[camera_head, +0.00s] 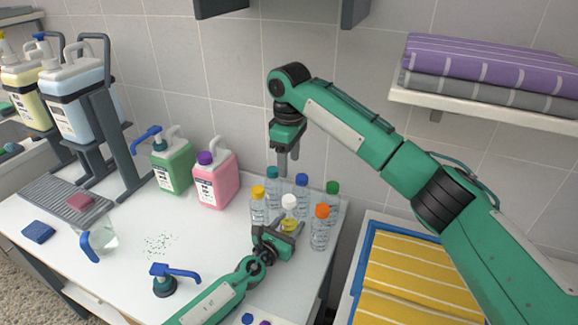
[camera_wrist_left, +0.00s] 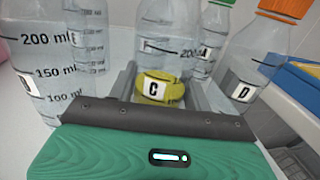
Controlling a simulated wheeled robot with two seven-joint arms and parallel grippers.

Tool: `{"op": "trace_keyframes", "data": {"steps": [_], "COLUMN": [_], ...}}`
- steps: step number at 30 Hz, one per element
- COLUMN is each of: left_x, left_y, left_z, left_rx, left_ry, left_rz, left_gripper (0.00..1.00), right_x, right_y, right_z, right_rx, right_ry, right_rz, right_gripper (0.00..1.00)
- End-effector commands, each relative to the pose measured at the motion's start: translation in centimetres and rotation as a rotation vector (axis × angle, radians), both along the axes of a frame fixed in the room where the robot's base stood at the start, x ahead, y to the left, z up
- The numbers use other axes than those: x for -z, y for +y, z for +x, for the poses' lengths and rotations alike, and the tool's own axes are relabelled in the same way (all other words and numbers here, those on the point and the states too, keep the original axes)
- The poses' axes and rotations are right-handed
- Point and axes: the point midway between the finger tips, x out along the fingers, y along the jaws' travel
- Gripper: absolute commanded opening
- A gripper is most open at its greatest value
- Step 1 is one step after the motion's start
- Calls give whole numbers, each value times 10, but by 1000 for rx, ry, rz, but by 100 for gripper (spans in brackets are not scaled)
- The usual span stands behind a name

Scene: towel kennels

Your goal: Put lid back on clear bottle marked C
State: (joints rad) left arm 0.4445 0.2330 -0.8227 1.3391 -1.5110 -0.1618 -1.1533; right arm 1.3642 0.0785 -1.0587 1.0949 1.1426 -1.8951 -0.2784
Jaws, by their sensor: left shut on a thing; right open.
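The clear bottle marked C (camera_wrist_left: 170,35) stands upright among other bottles; its yellow band carries a white C tag. In the head view this bottle (camera_head: 288,213) shows a white lid (camera_head: 289,201) at its top; I cannot tell how firmly the lid sits. My left gripper (camera_head: 279,238) is shut on the bottle low down, at the yellow band. Its fingers flank the band in the left wrist view, where the bottle's top is out of frame. My right gripper (camera_head: 288,164) is open and empty, pointing down above the white lid, apart from it.
Bottles with yellow (camera_head: 258,208), teal (camera_head: 272,190), blue (camera_head: 301,193), green (camera_head: 332,203) and orange (camera_head: 320,232) lids crowd around. Pink (camera_head: 214,182) and green (camera_head: 173,165) jugs stand left. A blue tray (camera_head: 366,248) with yellow towels lies right.

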Motion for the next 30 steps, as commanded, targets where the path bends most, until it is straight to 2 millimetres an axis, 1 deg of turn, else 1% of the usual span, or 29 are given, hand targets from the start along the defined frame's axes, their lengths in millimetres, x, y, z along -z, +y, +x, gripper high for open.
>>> {"op": "trace_keyframes", "data": {"steps": [5,6,8,9,10,18,22,26,30], "left_x": [0,0,0,0,0,0,1,0,1], "left_y": [0,0,0,0,0,0,5,16,33], "left_z": [0,0,0,0,0,0,-7,-25,-54], "left_rx": [0,0,0,0,0,0,0,1,0], "left_ry": [0,0,0,0,0,0,2,4,4], "left_rz": [0,0,0,0,0,0,1,0,1], "left_gripper": [0,51,63,71,75,75,75,75,75], "right_x": [0,0,0,0,0,0,-2,-7,-10], "right_y": [0,0,0,0,0,0,0,0,0], "right_z": [0,0,0,0,0,0,0,0,0], "right_rx": [0,0,0,0,0,0,0,0,0], "right_ry": [0,0,0,0,0,0,0,0,0], "right_rz": [0,0,0,0,0,0,0,0,0], "right_gripper": [58,58,58,58,58,58,58,58,58]}}
